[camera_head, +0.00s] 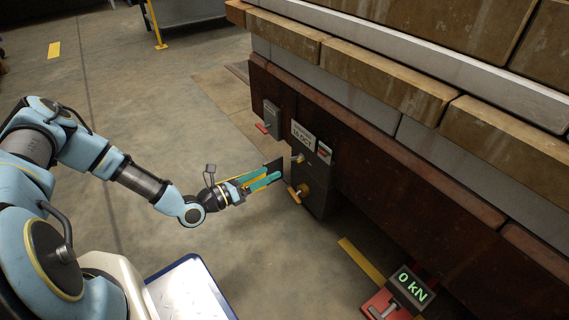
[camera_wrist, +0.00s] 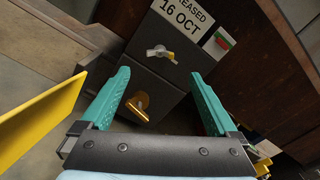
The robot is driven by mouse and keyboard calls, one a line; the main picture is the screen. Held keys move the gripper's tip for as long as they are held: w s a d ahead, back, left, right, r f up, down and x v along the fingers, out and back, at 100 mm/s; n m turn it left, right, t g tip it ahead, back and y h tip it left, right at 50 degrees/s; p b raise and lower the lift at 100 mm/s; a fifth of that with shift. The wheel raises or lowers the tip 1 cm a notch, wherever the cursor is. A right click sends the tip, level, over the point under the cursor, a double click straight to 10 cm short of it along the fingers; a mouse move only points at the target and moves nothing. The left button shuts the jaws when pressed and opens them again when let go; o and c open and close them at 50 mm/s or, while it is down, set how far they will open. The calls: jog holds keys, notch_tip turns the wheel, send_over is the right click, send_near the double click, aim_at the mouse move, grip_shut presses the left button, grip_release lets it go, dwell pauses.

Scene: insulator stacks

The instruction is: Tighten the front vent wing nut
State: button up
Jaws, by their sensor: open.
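A dark box (camera_head: 316,180) is fixed to the brown base beam, with a "16 OCT" label (camera_head: 302,136) on it. A small silver wing nut (camera_wrist: 160,53) sits on its upper face and also shows in the head view (camera_head: 298,158). A brass wing nut (camera_wrist: 138,105) sits lower on the box, also in the head view (camera_head: 301,193). I cannot tell from a marking which is the vent's. My gripper (camera_head: 272,179) is open and empty, just left of the box. In the wrist view the teal fingers (camera_wrist: 160,76) stand apart, with the silver nut beyond the gap between their tips.
Brown and grey stacked blocks (camera_head: 380,75) rise above the beam. A grey box with a red handle (camera_head: 271,117) is farther back. A red unit reading "0 kN" (camera_head: 410,288) stands on the floor at front right. Open floor (camera_head: 150,80) lies left of the stack.

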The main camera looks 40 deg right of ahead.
aim_at(294, 161)
jog(key=shift+s+d+b, duration=0.15)
jog(key=shift+d+b, duration=0.7)
jog(key=shift+d, duration=1.6)
jog(key=shift+s+d+b, duration=0.15)
jog(key=shift+d+b, duration=0.7)
jog(key=shift+d, duration=1.6)
jog(key=shift+c, duration=0.3)
jog(key=c, duration=1.3)
